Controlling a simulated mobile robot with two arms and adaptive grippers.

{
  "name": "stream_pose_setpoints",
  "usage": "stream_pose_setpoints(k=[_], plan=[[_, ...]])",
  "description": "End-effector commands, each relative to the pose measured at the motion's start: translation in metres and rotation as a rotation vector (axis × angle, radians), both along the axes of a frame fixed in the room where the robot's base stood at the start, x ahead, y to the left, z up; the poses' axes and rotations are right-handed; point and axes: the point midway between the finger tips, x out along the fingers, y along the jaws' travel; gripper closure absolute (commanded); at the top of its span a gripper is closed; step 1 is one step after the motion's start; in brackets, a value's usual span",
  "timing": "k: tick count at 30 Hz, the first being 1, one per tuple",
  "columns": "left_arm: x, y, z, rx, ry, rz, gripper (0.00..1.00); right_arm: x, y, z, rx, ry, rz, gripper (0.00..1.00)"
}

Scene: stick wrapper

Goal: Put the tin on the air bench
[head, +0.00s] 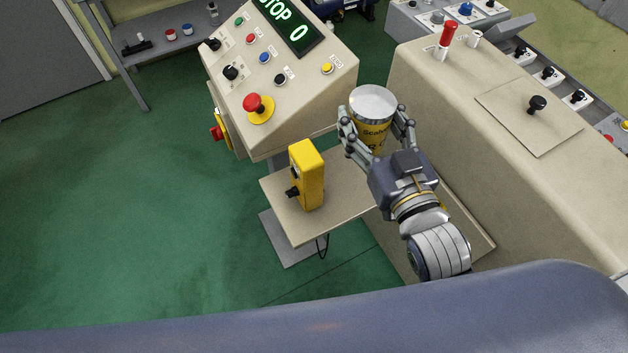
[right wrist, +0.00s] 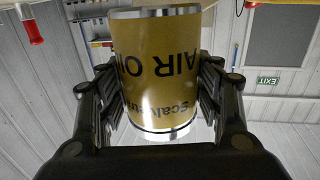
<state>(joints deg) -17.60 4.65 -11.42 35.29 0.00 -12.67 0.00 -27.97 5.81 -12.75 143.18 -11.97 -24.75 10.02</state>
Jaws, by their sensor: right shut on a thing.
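The tin (head: 371,122) is a yellow-brown can with a silver lid and dark lettering. My right gripper (head: 377,133) is shut on it, with fingers on both sides. In the right wrist view the tin (right wrist: 156,72) fills the middle between the fingers (right wrist: 157,100), and its lettering appears upside down. In the head view the gripper hides its lower part, so I cannot tell whether it touches the small shelf (head: 280,196). A grey bench (head: 190,48) stands at the upper left; I cannot tell whether it is the air bench. My left gripper is not in view.
A beige control console (head: 310,112) with a red stop button stands just left of the tin. A yellow upright box (head: 309,176) stands on the small shelf. A long beige machine cabinet (head: 480,130) fills the right. Green floor (head: 120,220) is clear at left.

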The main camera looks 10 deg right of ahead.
Motion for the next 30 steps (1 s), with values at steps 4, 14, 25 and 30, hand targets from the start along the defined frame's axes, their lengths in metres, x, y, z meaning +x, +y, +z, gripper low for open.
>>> stream_pose_setpoints(k=[4,14,25,30], plan=[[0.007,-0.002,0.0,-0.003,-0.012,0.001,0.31,0.005,0.008,0.009,-0.011,0.001,0.035,0.77],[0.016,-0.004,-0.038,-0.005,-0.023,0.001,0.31,0.005,0.009,-0.059,-0.013,0.012,0.035,0.77],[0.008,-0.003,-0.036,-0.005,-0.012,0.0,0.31,0.005,0.008,-0.122,-0.012,0.003,0.034,0.77],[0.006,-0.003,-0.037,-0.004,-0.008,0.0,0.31,0.005,0.008,-0.14,-0.011,0.006,0.034,0.77]])
